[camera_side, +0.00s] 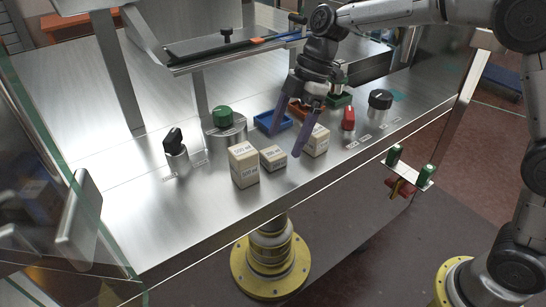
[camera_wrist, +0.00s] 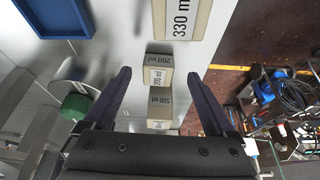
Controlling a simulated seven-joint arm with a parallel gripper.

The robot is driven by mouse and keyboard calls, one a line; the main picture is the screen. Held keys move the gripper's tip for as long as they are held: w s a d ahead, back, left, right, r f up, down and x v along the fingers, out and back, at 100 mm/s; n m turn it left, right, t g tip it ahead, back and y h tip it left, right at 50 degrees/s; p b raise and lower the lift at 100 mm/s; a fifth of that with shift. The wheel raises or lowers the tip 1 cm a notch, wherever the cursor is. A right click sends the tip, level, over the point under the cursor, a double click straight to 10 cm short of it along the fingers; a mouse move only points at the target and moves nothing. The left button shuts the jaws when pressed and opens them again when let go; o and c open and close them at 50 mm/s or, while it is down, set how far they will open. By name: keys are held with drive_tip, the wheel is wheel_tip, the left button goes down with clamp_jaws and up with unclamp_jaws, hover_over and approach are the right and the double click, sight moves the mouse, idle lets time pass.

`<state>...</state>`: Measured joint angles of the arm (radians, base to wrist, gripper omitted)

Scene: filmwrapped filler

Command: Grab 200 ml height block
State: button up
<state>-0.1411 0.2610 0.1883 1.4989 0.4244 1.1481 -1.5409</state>
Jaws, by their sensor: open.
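The 200 ml block (camera_side: 273,158) is the small pale block standing on the steel counter between the taller 500 ml block (camera_side: 243,165) and the 330 ml block (camera_side: 314,142). My gripper (camera_side: 286,144) is open and empty, fingers pointing down, with its tips near the 200 ml and 330 ml blocks. In the wrist view the 200 ml block (camera_wrist: 158,72) shows in line with the gap between my fingertips (camera_wrist: 159,73), beyond them. The 500 ml block (camera_wrist: 160,107) appears below it and the 330 ml block (camera_wrist: 182,18) above it.
A blue tray (camera_side: 273,122) lies behind the blocks. A green knob (camera_side: 222,116), a black knob (camera_side: 175,145), a red knob (camera_side: 349,118) and a dark round knob (camera_side: 380,101) stand on the counter. The counter's front edge runs close before the blocks. Free room lies at the left.

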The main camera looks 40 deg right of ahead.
sight(279, 150)
drive_tip(key=shift+x, duration=1.75)
drive_tip(key=shift+w+a, duration=0.1)
drive_tip(key=c, duration=1.4)
clamp_jaws()
drive_tip(key=shift+r, duration=0.15)
